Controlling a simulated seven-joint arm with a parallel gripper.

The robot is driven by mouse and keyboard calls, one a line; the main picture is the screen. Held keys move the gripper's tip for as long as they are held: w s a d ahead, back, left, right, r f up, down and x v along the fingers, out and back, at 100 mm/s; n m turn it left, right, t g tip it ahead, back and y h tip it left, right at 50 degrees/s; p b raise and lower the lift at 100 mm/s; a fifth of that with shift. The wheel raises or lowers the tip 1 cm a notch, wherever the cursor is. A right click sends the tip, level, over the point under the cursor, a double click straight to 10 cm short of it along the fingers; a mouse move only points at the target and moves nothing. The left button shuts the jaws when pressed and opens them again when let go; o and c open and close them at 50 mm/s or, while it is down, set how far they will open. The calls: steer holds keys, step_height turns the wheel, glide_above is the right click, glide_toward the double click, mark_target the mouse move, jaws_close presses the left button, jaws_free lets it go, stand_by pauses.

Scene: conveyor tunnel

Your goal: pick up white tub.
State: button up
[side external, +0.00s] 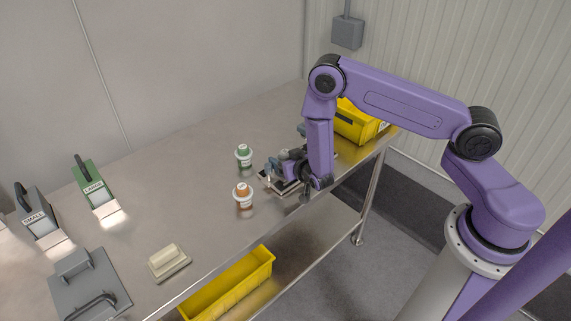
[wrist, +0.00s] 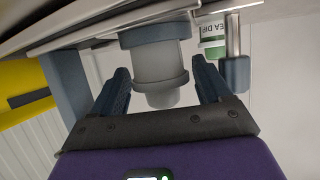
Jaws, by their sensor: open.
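A pale grey-white cylindrical tub (wrist: 160,68) shows in the wrist view, its narrower end toward the palm and a blue-grey band at its far end. It sits between the two dark fingers of my gripper (wrist: 159,72), with a visible gap on both sides. My gripper is open. In the side external view my gripper (side external: 276,178) is low over the table near its front edge. That view does not clearly show the tub, which the gripper and wrist largely hide.
A yellow bin (side external: 357,122) stands behind my arm. A cream block (side external: 168,261) lies front left, near grey and green holders.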

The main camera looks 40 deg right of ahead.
steer(key=c, duration=0.8)
steer(key=shift+c, duration=0.2)
steer(key=shift+r, duration=0.1)
steer(key=shift+r, duration=0.9)
steer(key=s+r, duration=1.1)
steer(key=s, duration=0.3)
steer(key=shift+d, duration=0.15)
